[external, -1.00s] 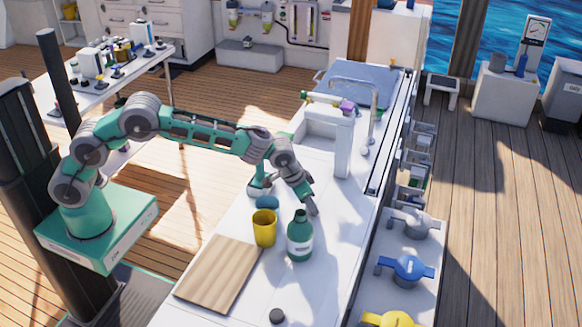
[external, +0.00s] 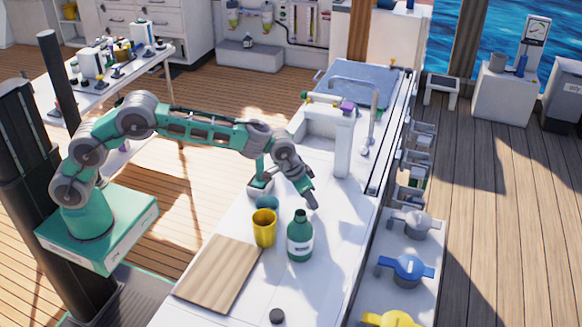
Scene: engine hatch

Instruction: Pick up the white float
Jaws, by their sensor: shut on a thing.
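My gripper (external: 312,203) is low over the white counter (external: 335,240), behind and a little right of a green bottle (external: 300,238). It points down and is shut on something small. I take this to be the white float, but I cannot make it out at the fingertips, where white would blend with the counter. No other white float stands out in the view.
A yellow cup (external: 264,228) stands left of the bottle, with a teal item (external: 267,202) behind it. A wooden board (external: 218,273) and a small dark disc (external: 277,316) lie nearer.

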